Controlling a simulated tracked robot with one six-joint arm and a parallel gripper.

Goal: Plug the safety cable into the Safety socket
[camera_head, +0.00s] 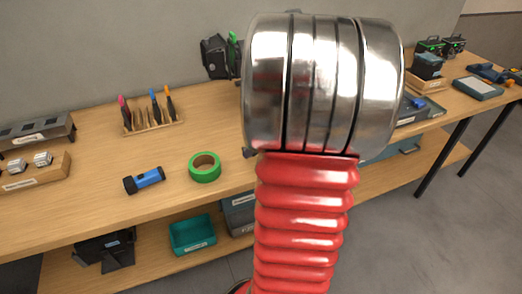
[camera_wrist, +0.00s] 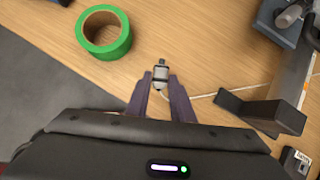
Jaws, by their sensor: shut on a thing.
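My gripper (camera_wrist: 160,95) is in the wrist view, with its two dark purple fingers shut on a small grey and black plug, the safety cable's end (camera_wrist: 160,73). The plug's tip points away from my gripper, over the wooden bench. A thin pale cable (camera_wrist: 225,91) runs to the right from near the fingers across the bench. In the head view, my own arm hides the gripper and the plug. I cannot make out a socket labelled Safety in either view.
A green tape roll (camera_head: 205,168) lies on the bench (camera_head: 75,210); it also shows in the wrist view (camera_wrist: 104,33). A blue flashlight (camera_head: 145,180) and a tool rack (camera_head: 153,125) are left of it. A dark angled stand (camera_wrist: 262,110) is close on my gripper's right.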

